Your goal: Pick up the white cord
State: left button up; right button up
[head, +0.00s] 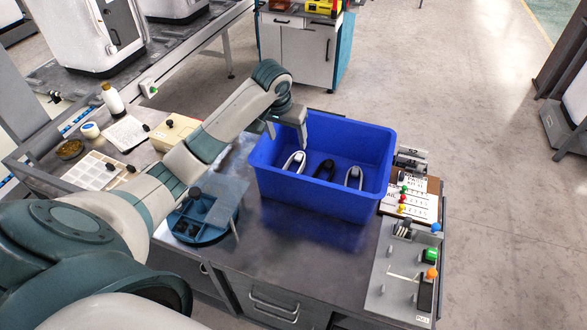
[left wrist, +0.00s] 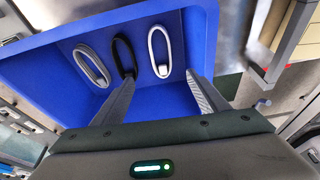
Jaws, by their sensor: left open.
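A looped white cord (head: 293,162) lies in the blue bin (head: 342,205), at the left of three cords in the head view. It also shows in the left wrist view (left wrist: 151,50), at the right of the row. A black cord (head: 324,170) lies in the middle, and a light grey cord (head: 354,178) lies at the right. My left gripper (head: 287,135) is open and empty above the left part of the bin. In the left wrist view its fingertips (left wrist: 162,80) are spread below the white cord in the picture, apart from it. My right gripper is not in view.
The bin walls stand around the cords. A panel with coloured knobs (head: 410,200) is right of the bin. A round blue tray (head: 190,228) sits left of it on the table. A bottle (head: 112,97) and boxes stand farther left. The table front is clear.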

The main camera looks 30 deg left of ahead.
pick_arm(q)
jog(key=p, duration=0.2)
send_over(293, 166)
jog(key=s, duration=0.2)
jog(key=f, duration=1.1)
jog(key=shift+w+d+f, duration=0.25)
jog(key=shift+d+f, duration=0.05)
jog(key=shift+f, duration=0.05)
jog(key=shift+f+p, duration=0.25)
jog(key=shift+p, duration=0.15)
jog(key=p+x, duration=0.1)
jog(key=x, duration=0.2)
jog(key=shift+s+a+f, duration=0.1)
jog(key=shift+f, duration=0.2)
jog(key=shift+a+f, duration=0.1)
jog(key=shift+f, duration=0.4)
jog(key=shift+c, duration=0.3)
jog(key=c, duration=1.2)
